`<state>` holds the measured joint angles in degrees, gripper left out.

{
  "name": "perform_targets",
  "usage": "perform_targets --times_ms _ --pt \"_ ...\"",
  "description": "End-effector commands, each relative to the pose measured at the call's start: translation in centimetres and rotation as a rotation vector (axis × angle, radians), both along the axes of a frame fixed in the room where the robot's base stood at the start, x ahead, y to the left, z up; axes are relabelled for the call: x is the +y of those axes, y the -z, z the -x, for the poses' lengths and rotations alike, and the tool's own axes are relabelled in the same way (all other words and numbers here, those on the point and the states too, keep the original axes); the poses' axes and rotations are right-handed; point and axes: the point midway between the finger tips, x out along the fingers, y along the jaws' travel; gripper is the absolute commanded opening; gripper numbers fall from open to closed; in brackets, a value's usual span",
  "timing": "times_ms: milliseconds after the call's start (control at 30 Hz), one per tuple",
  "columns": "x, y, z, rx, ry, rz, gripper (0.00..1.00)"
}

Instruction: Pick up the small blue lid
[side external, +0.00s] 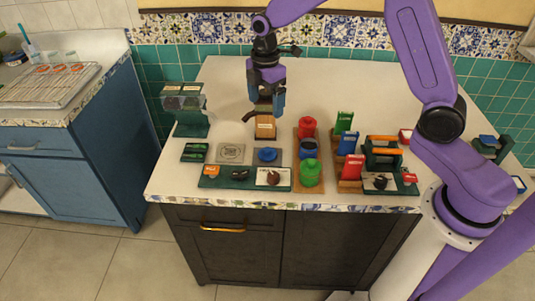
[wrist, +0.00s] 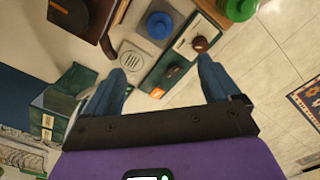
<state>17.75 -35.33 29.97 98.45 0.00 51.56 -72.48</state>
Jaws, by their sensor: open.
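A small round blue lid (side external: 267,154) with a knob sits on a grey square plate (side external: 280,162) near the front of the white counter. In the wrist view the blue lid (wrist: 160,25) shows near the top middle, beyond my fingertips. My gripper (side external: 265,104) is above the counter, behind the lid in the side view. Its blue fingers are spread with nothing between them, and it also shows in the wrist view (wrist: 161,72). The fingers are apart from the lid.
A wooden block (side external: 265,130) with a dark curved piece stands below my gripper. Red (side external: 307,125), blue and green (side external: 310,175) canisters stand right of the lid. A dark green tray (side external: 222,182) lies in front. The counter's back is clear.

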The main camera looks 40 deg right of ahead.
Motion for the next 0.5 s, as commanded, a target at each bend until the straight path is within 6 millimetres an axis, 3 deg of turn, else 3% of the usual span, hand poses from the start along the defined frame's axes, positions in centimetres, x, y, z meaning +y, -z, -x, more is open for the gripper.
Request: perform_targets --times_ms 500 --pt "-0.1 9.1 0.1 0.006 0.001 0.002 0.90"
